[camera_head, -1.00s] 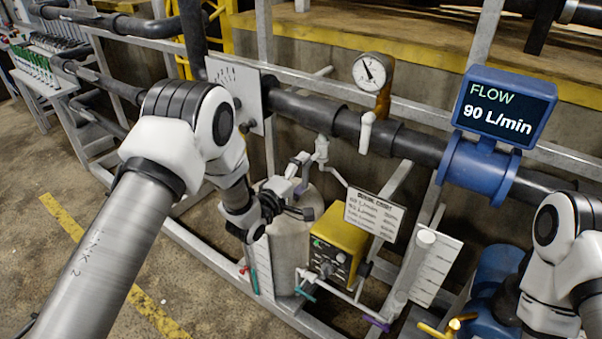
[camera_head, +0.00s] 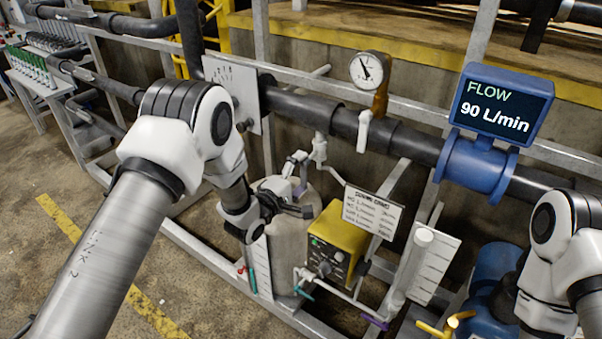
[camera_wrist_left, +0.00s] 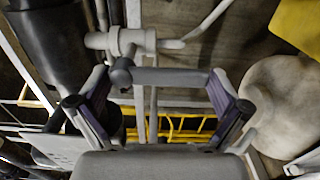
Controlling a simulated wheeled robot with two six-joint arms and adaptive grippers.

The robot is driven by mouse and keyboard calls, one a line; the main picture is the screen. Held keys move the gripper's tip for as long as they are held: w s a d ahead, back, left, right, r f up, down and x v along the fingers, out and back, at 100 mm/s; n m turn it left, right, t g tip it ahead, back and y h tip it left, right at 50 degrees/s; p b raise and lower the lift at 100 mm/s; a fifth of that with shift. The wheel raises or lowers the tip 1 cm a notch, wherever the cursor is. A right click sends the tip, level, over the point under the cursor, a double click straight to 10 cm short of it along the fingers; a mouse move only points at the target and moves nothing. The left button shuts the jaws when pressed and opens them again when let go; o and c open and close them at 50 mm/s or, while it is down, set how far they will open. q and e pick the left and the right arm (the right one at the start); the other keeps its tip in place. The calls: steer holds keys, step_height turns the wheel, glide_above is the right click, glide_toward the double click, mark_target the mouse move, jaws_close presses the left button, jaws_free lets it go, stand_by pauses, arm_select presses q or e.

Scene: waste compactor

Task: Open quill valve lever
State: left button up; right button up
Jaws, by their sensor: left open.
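The quill valve is a pale fitting (camera_head: 320,149) under the black pipe in the head view. In the left wrist view its pale body (camera_wrist_left: 121,42) is at the upper middle. A grey lever bar (camera_wrist_left: 172,76) runs sideways from it. My left gripper (camera_head: 302,197) is open just below the valve in the head view. In the left wrist view its two fingers (camera_wrist_left: 158,92) stand either side of the bar, near its ends; contact cannot be told. My right arm is at the lower right in the head view, its fingers not clearly visible.
A blue flow meter (camera_head: 503,108) reads 90 L/min. A round gauge (camera_head: 370,70) stands on the pipe. Metal frame rails cross close around my left gripper.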

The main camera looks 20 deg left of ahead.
arm_select(q)
steer(key=v, duration=1.2)
steer(key=s+f+m+g+y, duration=0.2)
steer(key=s+f+g, duration=0.3)
steer(key=s+f, duration=0.45)
steer(key=s+f+m+g+y, duration=0.2)
steer(key=s+f+g, duration=0.2)
steer(key=s+f, duration=0.55)
steer(key=s+a+f+m+g+y, duration=0.1)
steer(key=s+a+f+m+g, duration=0.1)
steer(key=s, duration=0.5)
steer(key=s+a+f+m+g+y, duration=0.1)
steer(key=s+a+f+m+g, duration=0.1)
steer(key=s+f+m+g, duration=0.3)
steer(key=s+m+g, duration=0.1)
steer(key=s+m, duration=0.1)
steer(key=shift+s+m, duration=0.2)
steer(key=shift+m, duration=0.2)
